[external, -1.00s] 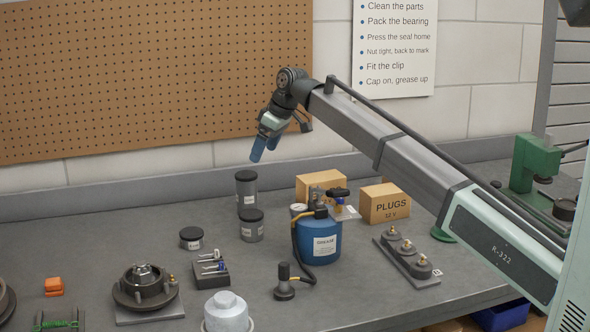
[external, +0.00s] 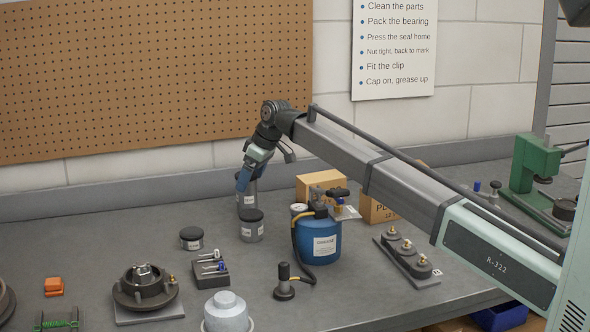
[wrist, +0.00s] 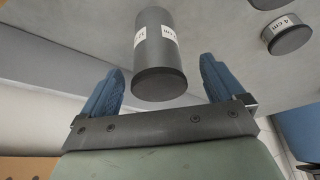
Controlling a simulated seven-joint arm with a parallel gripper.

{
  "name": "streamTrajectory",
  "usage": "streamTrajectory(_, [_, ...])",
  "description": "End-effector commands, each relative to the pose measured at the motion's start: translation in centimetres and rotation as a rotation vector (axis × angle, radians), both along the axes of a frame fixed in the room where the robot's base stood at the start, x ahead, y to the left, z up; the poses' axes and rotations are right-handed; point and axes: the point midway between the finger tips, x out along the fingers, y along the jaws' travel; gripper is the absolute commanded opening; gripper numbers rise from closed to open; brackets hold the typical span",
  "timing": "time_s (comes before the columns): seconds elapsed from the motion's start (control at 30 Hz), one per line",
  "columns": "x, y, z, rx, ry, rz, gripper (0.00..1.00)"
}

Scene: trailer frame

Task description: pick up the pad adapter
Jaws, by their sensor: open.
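No part is plainly marked as the pad adapter, so I cannot tell which it is. My gripper (external: 243,181) is open at the back of the bench, its blue fingers pointing down at a tall dark cylinder (external: 247,199). In the wrist view, this cylinder (wrist: 157,50) with a white label lies between the open fingers (wrist: 162,68), with gaps on both sides. A medium dark cylinder (external: 252,231) and a short one (external: 191,240) stand nearby. The short cylinder in the wrist view (wrist: 287,36) has a "4 cm" label.
A blue grease can (external: 322,245) with a hose stands to the right, before a cardboard box (external: 318,181). A black block with small tools (external: 210,273), a hub (external: 143,289) and a rail of fittings (external: 407,262) are nearer. The bench's back ledge is close behind the cylinder.

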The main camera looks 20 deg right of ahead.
Motion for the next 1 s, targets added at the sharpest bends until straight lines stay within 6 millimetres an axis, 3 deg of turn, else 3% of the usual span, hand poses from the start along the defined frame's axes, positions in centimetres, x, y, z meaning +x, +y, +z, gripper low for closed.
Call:
streamTrajectory(0.3, [1.3,1.0,-3.6,0.001,0.001,0.0,0.96])
streamTrajectory(0.6, [1.4,1.1,-4.1,0.0,0.0,0.0,0.96])
streamTrajectory(1.0, [1.4,1.1,-4.1,0.0,0.0,0.0,0.57])
